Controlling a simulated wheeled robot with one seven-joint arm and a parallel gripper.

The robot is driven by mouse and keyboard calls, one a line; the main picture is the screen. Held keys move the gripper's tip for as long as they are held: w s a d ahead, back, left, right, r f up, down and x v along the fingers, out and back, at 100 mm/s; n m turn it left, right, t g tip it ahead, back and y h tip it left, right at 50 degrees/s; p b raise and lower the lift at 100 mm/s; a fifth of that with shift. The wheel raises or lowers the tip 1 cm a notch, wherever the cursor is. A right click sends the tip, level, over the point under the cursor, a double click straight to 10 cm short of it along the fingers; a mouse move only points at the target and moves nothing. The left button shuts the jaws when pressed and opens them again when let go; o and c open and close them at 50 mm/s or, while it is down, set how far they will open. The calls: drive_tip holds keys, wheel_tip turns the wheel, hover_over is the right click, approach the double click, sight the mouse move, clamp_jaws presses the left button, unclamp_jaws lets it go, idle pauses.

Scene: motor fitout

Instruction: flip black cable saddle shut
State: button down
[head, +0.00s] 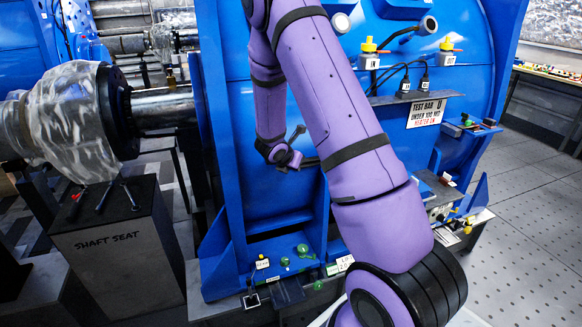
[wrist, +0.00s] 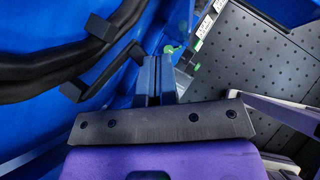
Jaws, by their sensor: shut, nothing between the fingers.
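In the wrist view, thick black cables (wrist: 45,75) run along the blue surface at the upper left. A black cable saddle (wrist: 101,28) shows at these cables, with one block-like part on their upper side and a dark bar along their lower side. I cannot tell clearly how far its hinged part is tilted. My gripper (wrist: 157,62) is shut and empty, with its fingers right of the saddle and apart from it in the picture. In the head view my wrist shows beside the blue housing, my upper arm covers part of it, and I cannot make out the saddle.
The large blue housing (head: 240,150) carries a shelf with a "TEST BAR" sign (head: 426,113) and small connectors. A "SHAFT SEAT" stand (head: 115,250) and a wrapped shaft (head: 70,120) stand at the left. Perforated floor (head: 535,230) is open at the right.

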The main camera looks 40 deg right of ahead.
drive_tip(key=shift+a, duration=0.15)
drive_tip(key=shift+w+a, duration=0.4)
drive_tip(key=shift+w, duration=0.25)
drive_tip(key=shift+a+r, duration=0.1)
drive_tip(key=v, duration=1)
drive_tip(key=shift+a+r, duration=0.2)
drive_tip(key=shift+a, duration=0.05)
drive_tip(key=shift+s, duration=0.1)
